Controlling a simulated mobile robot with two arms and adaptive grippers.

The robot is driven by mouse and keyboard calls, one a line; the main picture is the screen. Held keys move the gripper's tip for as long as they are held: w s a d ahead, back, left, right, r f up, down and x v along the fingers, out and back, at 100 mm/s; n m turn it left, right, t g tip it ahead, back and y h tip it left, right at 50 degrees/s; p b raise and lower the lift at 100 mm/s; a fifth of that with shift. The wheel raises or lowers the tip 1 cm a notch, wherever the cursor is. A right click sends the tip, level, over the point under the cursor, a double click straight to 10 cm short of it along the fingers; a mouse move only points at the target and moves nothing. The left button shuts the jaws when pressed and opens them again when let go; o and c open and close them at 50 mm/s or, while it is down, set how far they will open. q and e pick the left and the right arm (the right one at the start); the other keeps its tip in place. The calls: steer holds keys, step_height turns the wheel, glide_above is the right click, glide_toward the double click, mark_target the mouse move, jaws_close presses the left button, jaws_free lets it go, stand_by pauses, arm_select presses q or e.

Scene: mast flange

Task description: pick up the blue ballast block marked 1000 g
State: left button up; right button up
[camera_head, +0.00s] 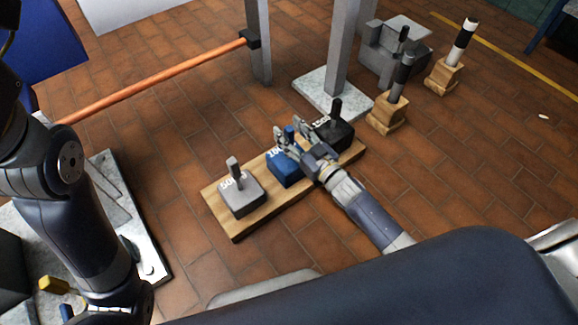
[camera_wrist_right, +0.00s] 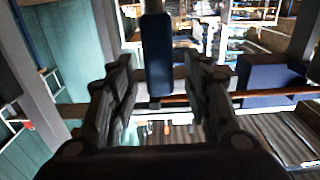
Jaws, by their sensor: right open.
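The blue ballast block (camera_head: 285,170) sits in the middle of a wooden board (camera_head: 236,226) on the floor. Its white marking is partly hidden by my right gripper, so I cannot read it in full. My right gripper (camera_head: 287,138) is open at the block's upright blue handle. In the right wrist view the blue handle (camera_wrist_right: 157,55) stands between the two open fingers (camera_wrist_right: 160,92), with a gap on each side. My left arm comes in at the left, but its gripper does not show.
A grey block (camera_head: 241,197) stands left of the blue one, and a black block (camera_head: 333,132) close on its right, near my gripper. Behind are posts on a pale base (camera_head: 330,92) and an orange bar (camera_head: 160,78). Wooden stands (camera_head: 387,113) with upright handles are at the right.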

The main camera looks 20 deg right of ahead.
steer(key=shift+w+a, duration=0.15)
steer(key=shift+w, duration=0.2)
jaws_close()
steer(key=shift+r, duration=0.2)
steer(key=shift+w+r, duration=0.1)
